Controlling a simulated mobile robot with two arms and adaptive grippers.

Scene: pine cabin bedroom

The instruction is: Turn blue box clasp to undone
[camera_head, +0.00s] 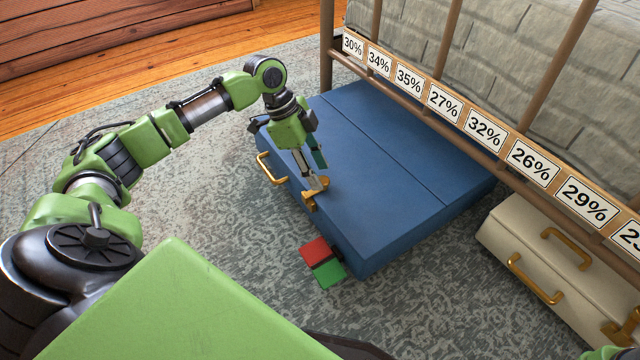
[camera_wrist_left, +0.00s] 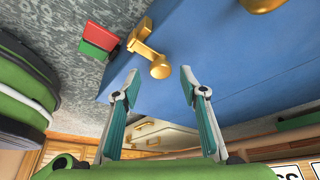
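The blue box (camera_head: 400,150) lies flat on the carpet, partly under the bed rail. Its gold clasp (camera_head: 315,190) is on the near front edge and also shows in the left wrist view (camera_wrist_left: 141,42), with a round gold knob (camera_wrist_left: 160,70) at one end. My left gripper (camera_head: 311,163) is over the box beside the clasp. In the left wrist view its two fingers (camera_wrist_left: 158,83) are spread and empty, with the knob ahead of the gap between the tips. I cannot tell if a finger touches the clasp.
A red and green block (camera_head: 323,262) sits at the box's near corner. A gold handle (camera_head: 270,168) is on the box front. A cream case (camera_head: 545,260) with gold handles lies to the right. The bed rail (camera_head: 480,125) with percentage labels overhangs the box. Carpet left is clear.

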